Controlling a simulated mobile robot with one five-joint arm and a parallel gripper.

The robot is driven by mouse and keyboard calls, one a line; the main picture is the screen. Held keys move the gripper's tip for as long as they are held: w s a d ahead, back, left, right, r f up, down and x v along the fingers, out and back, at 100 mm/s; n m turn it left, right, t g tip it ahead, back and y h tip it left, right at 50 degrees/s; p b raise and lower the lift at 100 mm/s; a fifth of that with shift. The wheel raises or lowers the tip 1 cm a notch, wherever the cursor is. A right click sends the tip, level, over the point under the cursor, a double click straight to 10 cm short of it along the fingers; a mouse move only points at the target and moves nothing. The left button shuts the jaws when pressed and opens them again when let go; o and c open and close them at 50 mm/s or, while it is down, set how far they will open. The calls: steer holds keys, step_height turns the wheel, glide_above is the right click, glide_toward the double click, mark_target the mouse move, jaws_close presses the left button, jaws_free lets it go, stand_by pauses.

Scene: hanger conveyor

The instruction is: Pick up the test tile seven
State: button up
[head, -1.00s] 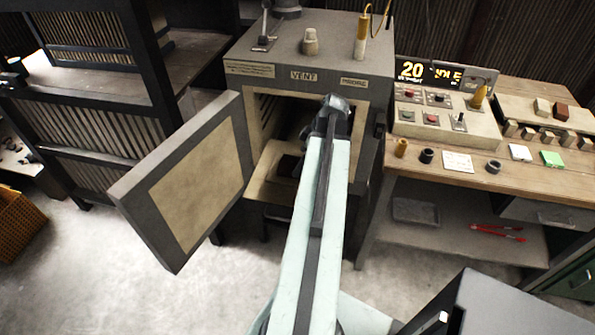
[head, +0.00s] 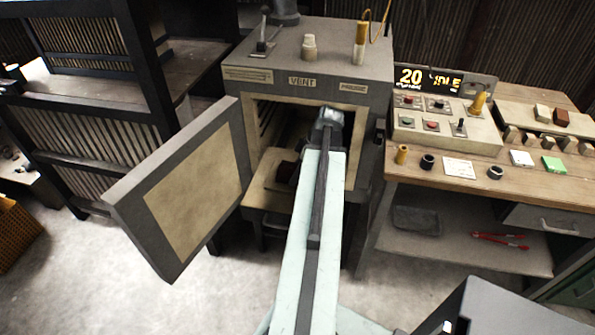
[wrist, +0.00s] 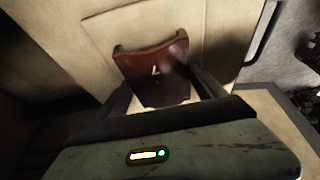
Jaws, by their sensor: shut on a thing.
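The test tile seven (wrist: 153,68) is a glossy red-brown tile with a raised, curved top edge and a pale 7 on its face. In the wrist view it stands between the two dark fingers of my gripper (wrist: 160,82), which are shut on it at its sides. A cream board (wrist: 78,45) lies just behind it. My arm hides most of the gripper there.
The kiln (head: 350,87) has its door (head: 190,190) swung open to the left. A cream shelf (head: 262,190) lies in its mouth. A workbench (head: 530,180) with a control box (head: 445,125) and small blocks stands right. Clear floor lies at front left.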

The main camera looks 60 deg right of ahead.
mark_target(293, 168)
step_height(293, 168, up, 4)
steer(key=p, duration=0.3)
steer(key=shift+f, duration=0.2)
steer(key=s+r+p, duration=0.1)
steer(key=s, duration=1.5)
steer(key=shift+a, duration=0.3)
